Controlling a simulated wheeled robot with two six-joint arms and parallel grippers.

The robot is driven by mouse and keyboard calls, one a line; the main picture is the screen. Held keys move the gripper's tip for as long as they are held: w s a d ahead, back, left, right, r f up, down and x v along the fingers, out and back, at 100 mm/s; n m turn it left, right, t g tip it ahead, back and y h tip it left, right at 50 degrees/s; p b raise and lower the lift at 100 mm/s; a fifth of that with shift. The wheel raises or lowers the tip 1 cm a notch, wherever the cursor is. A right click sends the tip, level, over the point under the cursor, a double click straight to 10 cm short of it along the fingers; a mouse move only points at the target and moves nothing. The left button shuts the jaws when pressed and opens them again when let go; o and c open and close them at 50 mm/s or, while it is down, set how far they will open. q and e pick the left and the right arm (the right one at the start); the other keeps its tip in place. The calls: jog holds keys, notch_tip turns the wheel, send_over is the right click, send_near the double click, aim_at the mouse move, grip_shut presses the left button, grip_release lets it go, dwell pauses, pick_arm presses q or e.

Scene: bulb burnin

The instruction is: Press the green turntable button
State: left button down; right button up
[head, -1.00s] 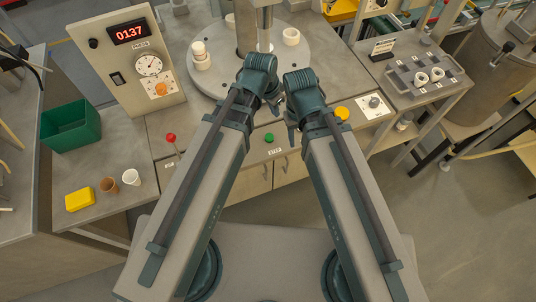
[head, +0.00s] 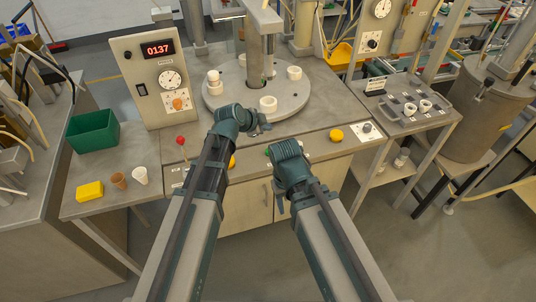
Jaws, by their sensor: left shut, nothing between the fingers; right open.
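The green button (head: 267,151) is on the front edge of the bench, below the turntable (head: 290,107). My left gripper (head: 262,124) is shut and empty, at the turntable's front rim, above and slightly left of the button in the picture. My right gripper (head: 281,207) is open and empty, pointing down in front of the cabinet doors, below the button in the picture. The turntable carries several white ring-shaped pieces, one (head: 268,104) close to my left gripper.
A red-knobbed lever (head: 181,141) stands left of my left arm. A yellow button (head: 336,135) is to the right, and another yellow piece (head: 232,161) shows beside my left arm. A panel reading 0137 (head: 159,48) stands at the left. A green bin (head: 93,131) is farther left.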

aim_at(267, 152)
pick_arm(q)
jog(key=shift+f, duration=0.1)
notch_tip(267, 152, down, 9)
jog(key=b, duration=0.9)
jog(key=shift+r, duration=0.2)
dwell(1.6)
jog(key=shift+f+b, duration=0.35)
jog(key=shift+f, duration=0.05)
